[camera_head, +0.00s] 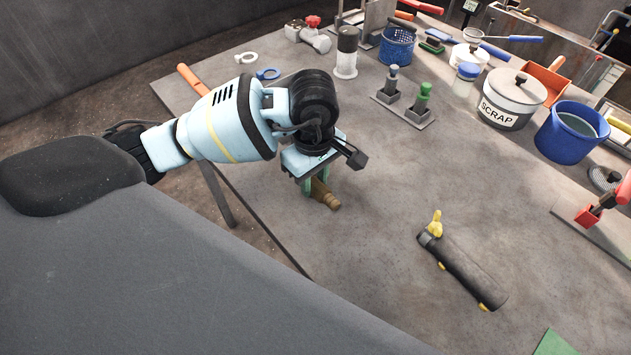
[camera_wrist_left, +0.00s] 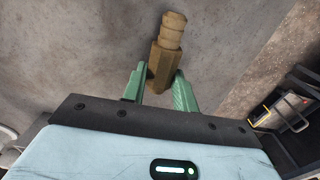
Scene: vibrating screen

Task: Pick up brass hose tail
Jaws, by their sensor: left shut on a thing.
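The brass hose tail (camera_head: 327,196) is a short brown-gold fitting with a ribbed end. My left gripper (camera_head: 314,187) is shut on it, low over the near left part of the grey table (camera_head: 400,180). In the left wrist view the hose tail (camera_wrist_left: 166,50) sits between the two green fingers of the left gripper (camera_wrist_left: 160,88), with its ribbed end pointing away from the wrist. I cannot tell whether it touches the table. My right gripper is not in view.
A black cylinder with yellow fittings (camera_head: 465,268) lies to the right. A block with grey and green pegs (camera_head: 403,110), a SCRAP pot (camera_head: 508,101), a blue bucket (camera_head: 566,135) and a blue basket (camera_head: 397,48) stand farther back. The table's middle is clear.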

